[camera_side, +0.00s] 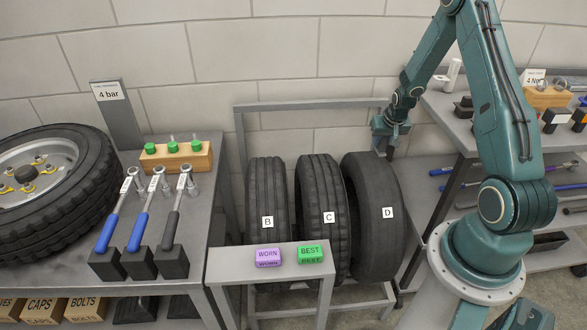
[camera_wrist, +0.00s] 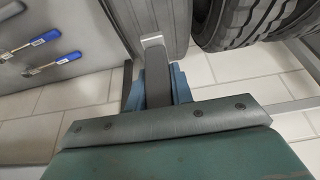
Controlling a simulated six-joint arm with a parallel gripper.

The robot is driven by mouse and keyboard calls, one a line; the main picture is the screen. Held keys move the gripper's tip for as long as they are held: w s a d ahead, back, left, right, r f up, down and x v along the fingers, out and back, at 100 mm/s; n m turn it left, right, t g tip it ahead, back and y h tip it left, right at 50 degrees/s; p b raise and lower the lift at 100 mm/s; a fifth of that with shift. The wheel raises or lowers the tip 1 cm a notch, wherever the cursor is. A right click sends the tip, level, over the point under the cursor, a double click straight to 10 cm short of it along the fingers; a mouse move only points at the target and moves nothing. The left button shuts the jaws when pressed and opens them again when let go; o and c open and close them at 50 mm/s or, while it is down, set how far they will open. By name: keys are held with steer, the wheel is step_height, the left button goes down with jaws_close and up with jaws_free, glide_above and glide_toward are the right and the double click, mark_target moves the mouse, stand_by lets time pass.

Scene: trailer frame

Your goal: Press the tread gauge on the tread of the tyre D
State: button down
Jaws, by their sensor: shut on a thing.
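Tyre D (camera_side: 368,210) stands upright at the right end of the tyre row, its tread looking nearly smooth. In the wrist view, its tread (camera_wrist: 168,22) fills the top middle. My gripper (camera_side: 389,147) is above the right side of tyre D's top. In the wrist view, my gripper (camera_wrist: 157,90) is shut on the tread gauge (camera_wrist: 157,72), a dark grey body with a pale end towards the tyre. The gauge (camera_side: 390,154) shows only as a small dark shape in the side view. I cannot tell whether its end touches the tread.
Tyres C (camera_side: 322,205) and B (camera_side: 267,190) stand left of D in the metal rack (camera_side: 300,104). A small stand (camera_side: 285,254) in front carries the purple WORN block (camera_side: 268,257) and green BEST block (camera_side: 310,254). A shelf unit (camera_side: 440,125) with tools stands right.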

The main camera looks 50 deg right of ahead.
mark_target(379, 153)
steer(key=shift+f, duration=2.85)
steer(key=shift+f, duration=0.75)
stand_by(0.5)
steer(key=shift+a, duration=0.1)
steer(key=shift+w+a+r, duration=0.3)
steer(key=shift+w+a, duration=0.15)
steer(key=shift+a, duration=0.1)
steer(key=w+a+r+n+y, duration=0.1)
steer(key=a+r+n, duration=0.2)
steer(key=a, duration=0.8)
steer(key=w+a+r+n+t+y, duration=0.1)
steer(key=a+r+n, duration=0.2)
steer(key=a+r, duration=0.3)
steer(key=w+a+r+n+y, duration=0.1)
steer(key=a+r, duration=0.4)
steer(key=a, duration=1.1)
steer(key=shift+w+a+r+n, duration=0.2)
steer(key=shift+w+a+n, duration=0.25)
steer(key=shift+n, duration=0.55)
steer(key=shift+d+r, duration=0.15)
steer(key=shift+r, duration=0.05)
steer(key=shift+r, duration=2.8)
